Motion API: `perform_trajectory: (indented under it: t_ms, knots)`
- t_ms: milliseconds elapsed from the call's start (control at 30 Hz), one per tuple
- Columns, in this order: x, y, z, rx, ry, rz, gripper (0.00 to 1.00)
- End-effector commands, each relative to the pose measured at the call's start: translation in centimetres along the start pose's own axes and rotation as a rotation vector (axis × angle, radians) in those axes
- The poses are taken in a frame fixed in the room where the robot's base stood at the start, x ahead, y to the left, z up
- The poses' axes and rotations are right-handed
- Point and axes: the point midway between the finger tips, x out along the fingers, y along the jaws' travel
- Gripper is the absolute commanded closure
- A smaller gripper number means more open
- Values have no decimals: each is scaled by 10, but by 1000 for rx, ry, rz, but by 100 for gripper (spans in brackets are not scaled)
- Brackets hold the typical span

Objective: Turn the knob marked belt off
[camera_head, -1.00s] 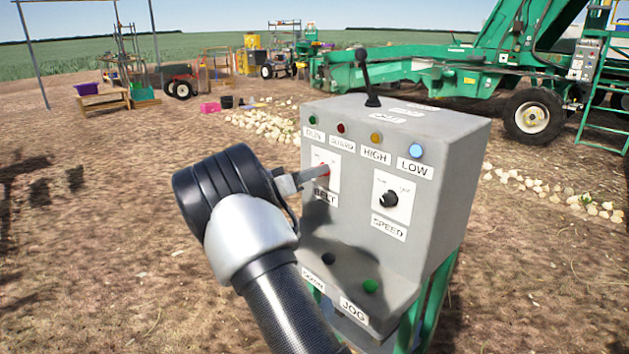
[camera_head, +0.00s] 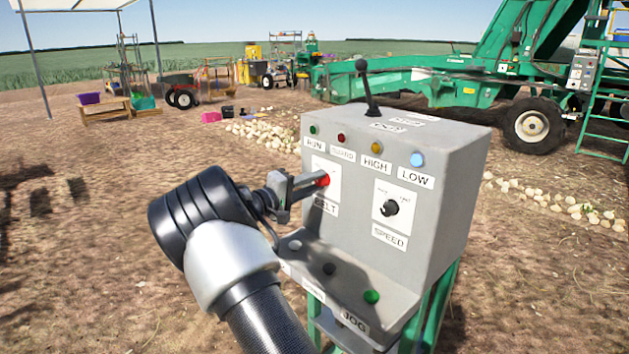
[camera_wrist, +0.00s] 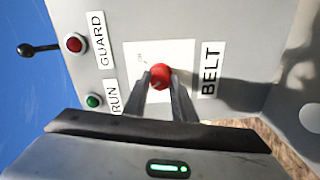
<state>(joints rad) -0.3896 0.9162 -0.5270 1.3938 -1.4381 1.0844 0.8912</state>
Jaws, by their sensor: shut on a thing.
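The belt knob is red (camera_head: 323,180) and sits on a white plate above the BELT label on the front of a grey control box (camera_head: 450,190). In the wrist view the red knob (camera_wrist: 160,76) lies between the tips of my two fingers, with the BELT label (camera_wrist: 211,70) to its right. My gripper (camera_head: 316,182) reaches in from the left and is shut on the knob; it also shows in the wrist view (camera_wrist: 165,85). The fingers hide part of the knob and plate, so I cannot read the knob's pointer.
A black speed knob (camera_head: 390,208) is to the right. Run, guard, high and low lamps line the top of the panel. A black lever (camera_head: 367,90) stands on the box. Several buttons, one green (camera_head: 371,297), are on the lower ledge. A green machine (camera_head: 450,80) stands behind.

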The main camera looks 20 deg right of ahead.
Motion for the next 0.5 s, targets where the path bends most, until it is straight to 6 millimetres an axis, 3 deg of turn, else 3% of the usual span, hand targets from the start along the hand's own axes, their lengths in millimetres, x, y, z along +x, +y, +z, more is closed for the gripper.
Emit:
perform_trajectory:
  t_ms: [500]
  knots:
    - [0,-1,0,-202,0,0,98]
